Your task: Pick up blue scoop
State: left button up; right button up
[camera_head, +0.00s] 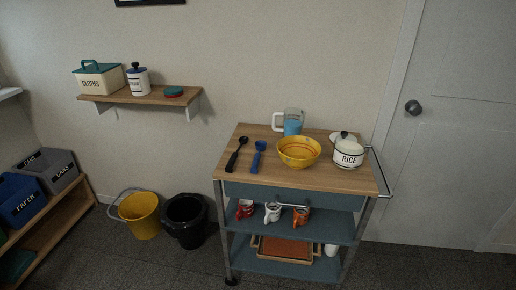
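The blue scoop (258,156) lies on the wooden top of the cart (340,182), towards its left side. Its round end points to the back and its other end to the front. A black spoon-like utensil (236,154) lies just left of it, apart from it. A yellow bowl (299,152) stands to its right, with a small gap between. Neither of my grippers is in view.
A measuring jug (291,122) with blue contents stands at the back of the cart top. A metal rail runs along the cart's right side. Yellow (140,214) and black (186,219) buckets stand left.

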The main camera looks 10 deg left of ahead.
aim_at(260, 146)
jog(key=i+j, duration=0.1)
jog(key=i, duration=1)
